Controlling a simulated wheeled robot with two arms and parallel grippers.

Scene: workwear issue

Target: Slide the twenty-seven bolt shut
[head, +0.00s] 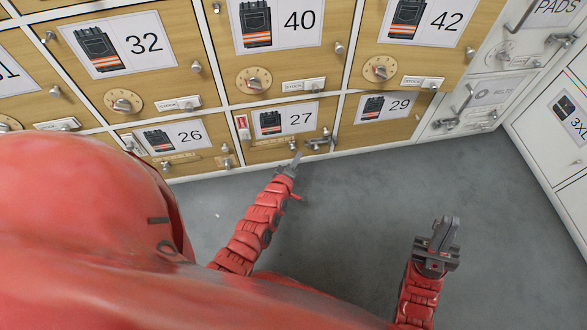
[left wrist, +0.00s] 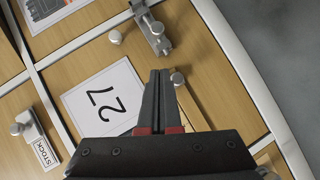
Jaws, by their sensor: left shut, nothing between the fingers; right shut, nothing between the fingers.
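I cannot tell how far the bolt reaches across the frame. My left gripper (head: 295,160) is shut and empty, just below and left of the bolt. In the left wrist view its fingertips (left wrist: 160,74) are apart from the bolt, beside a round knob (left wrist: 179,77). My right gripper (head: 447,226) is shut and empty over the floor.
Doors 26 (head: 190,137) and 29 (head: 378,117) flank door 27. Door 40 (head: 280,70) is above, with a dial and a stock tag. Grey cabinets (head: 480,100) stand on the right. The grey floor (head: 350,220) in front is clear.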

